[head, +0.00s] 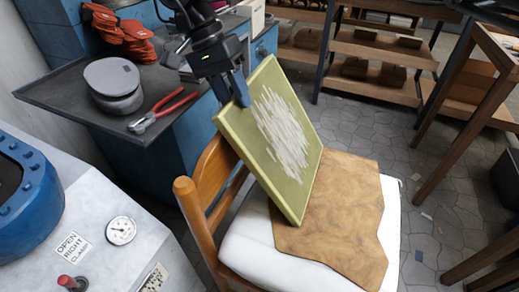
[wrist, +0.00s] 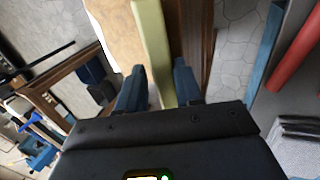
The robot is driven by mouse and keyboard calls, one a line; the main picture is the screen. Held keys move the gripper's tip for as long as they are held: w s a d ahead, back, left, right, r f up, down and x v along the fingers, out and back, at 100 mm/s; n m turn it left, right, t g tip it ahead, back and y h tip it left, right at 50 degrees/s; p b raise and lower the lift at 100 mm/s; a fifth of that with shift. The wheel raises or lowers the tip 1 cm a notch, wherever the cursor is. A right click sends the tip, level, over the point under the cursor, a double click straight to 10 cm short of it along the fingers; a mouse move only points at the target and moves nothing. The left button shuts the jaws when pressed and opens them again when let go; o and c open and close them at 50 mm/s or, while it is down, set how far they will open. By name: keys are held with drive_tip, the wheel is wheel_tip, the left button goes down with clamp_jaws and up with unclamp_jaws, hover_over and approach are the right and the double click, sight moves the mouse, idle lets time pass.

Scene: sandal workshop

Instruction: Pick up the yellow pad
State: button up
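The yellow pad (head: 268,137) is a thick square board with yellow-green edges and whitish streaks on its face. It stands tilted on the chair, leaning towards the backrest, its lower edge at the brown leather piece. In the wrist view its narrow edge (wrist: 151,45) runs between the two blue fingers. My gripper (head: 232,90) is at the pad's upper left corner, one finger on each side, and appears shut on it. In the wrist view the gripper (wrist: 159,82) shows little or no gap to the pad. The pad's back is hidden.
The wooden chair (head: 187,196) has a white seat (head: 252,243) bearing the leather (head: 340,205). A dark bench (head: 62,92) at left holds a grey round stack (head: 113,82) and red-handled pliers (head: 163,107). A gauge machine (head: 115,260) stands front left. Shelves fill the back; floor is free right of the chair.

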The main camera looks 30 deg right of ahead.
clamp_jaws()
idle(0.9)
drive_tip(key=shift+r, duration=0.15)
